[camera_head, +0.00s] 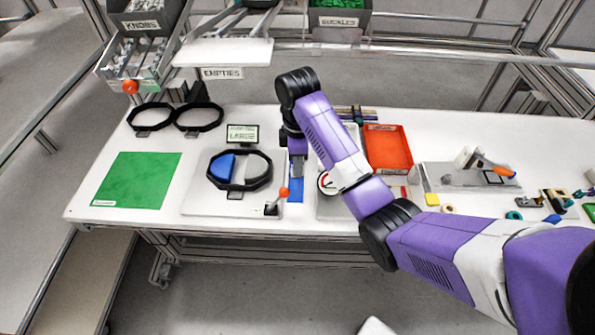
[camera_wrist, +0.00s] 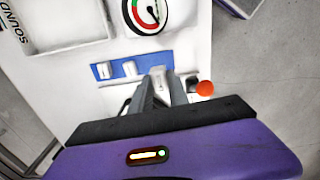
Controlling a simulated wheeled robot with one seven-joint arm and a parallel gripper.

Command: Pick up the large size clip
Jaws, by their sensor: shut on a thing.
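My gripper (camera_wrist: 161,82) reaches down over a blue strip (camera_wrist: 116,77) in the wrist view. Its fingers are shut on a pale clip (camera_wrist: 157,71) at the right end of the strip, mostly hidden between the fingertips. Two other white clips, one at the left end (camera_wrist: 103,71) and one in the middle (camera_wrist: 130,69), sit apart from the fingers. I cannot read a size on any clip. In the head view my gripper (camera_head: 297,170) is above the blue strip (camera_head: 296,190), and the clips are too small or hidden to tell.
A fixture with a black helmet ring (camera_head: 240,184) and an orange-knobbed lever (camera_head: 284,191) stands just left of my gripper. A sign reading LARGE (camera_head: 243,134) is behind it. A round dial (camera_wrist: 145,14) is close by. A red tray (camera_head: 388,148) lies right; a green mat (camera_head: 138,180) lies far left.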

